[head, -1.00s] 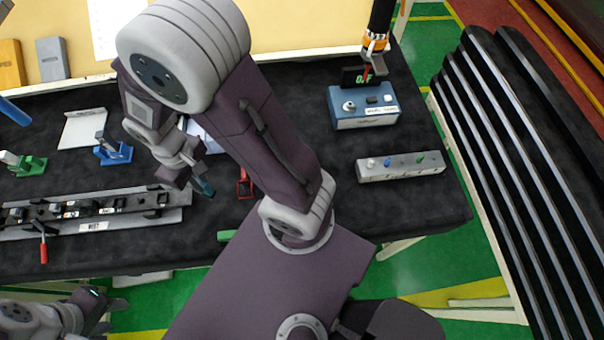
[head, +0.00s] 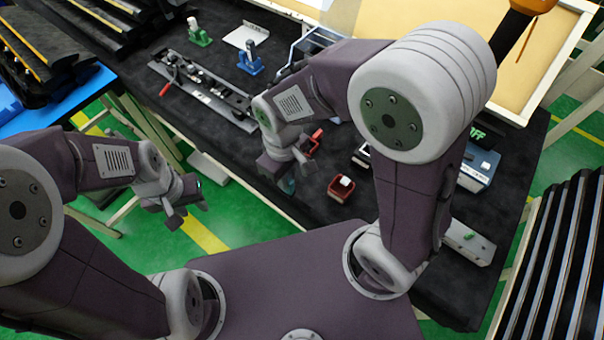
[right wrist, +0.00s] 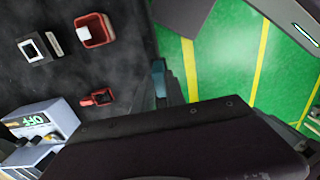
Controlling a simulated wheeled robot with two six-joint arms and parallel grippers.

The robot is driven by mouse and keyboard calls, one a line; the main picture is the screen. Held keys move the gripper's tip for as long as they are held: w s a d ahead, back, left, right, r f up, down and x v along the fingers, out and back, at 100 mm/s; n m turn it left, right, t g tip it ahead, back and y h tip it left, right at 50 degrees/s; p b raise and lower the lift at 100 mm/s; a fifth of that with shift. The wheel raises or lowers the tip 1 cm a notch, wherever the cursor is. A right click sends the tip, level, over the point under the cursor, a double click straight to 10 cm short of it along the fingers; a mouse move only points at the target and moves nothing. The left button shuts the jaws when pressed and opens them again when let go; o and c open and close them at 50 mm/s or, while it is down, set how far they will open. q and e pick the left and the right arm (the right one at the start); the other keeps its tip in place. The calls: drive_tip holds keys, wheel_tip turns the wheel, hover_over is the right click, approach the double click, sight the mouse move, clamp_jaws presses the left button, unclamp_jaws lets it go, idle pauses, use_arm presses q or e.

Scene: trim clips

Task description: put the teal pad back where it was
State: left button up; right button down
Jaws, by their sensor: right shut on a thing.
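My right gripper (head: 284,168) hangs over the front edge of the black table in the head view. It is shut on the teal pad (head: 288,186), which shows as a small teal piece below the jaws. In the right wrist view the pad (right wrist: 159,80) is a narrow dark teal shape near the middle, by the table edge; much of the gripper is unclear there. My left gripper (head: 184,207) is open and empty, over the green floor to the left of the table. The pad's former place cannot be told from these frames.
A red bin (head: 341,188) with a white piece, a black box (head: 362,156) and a red clamp (head: 314,142) stand near the right gripper. A black rail fixture (head: 205,88) lies behind left. A blue device (head: 478,166) reading OFF and a grey strip (head: 468,243) are at right.

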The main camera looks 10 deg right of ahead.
drive_tip(key=w+d+f, duration=0.1)
drive_tip(key=w+f, duration=0.1)
drive_tip(key=f, duration=0.1)
drive_tip(key=w+d+f, duration=0.2)
drive_tip(key=f, duration=0.1)
drive_tip(key=w+d+f+p, duration=0.1)
drive_tip(key=w+d+f, duration=0.1)
drive_tip(key=w+f, duration=0.1)
drive_tip(key=shift+d, duration=0.25)
drive_tip(key=shift+w+f, duration=0.2)
drive_tip(key=shift+f, duration=0.05)
drive_tip(key=shift+s, duration=0.1)
drive_tip(key=shift+s+f, duration=0.1)
drive_tip(key=shift+f, duration=0.05)
drive_tip(key=c, duration=1.4)
unclamp_jaws()
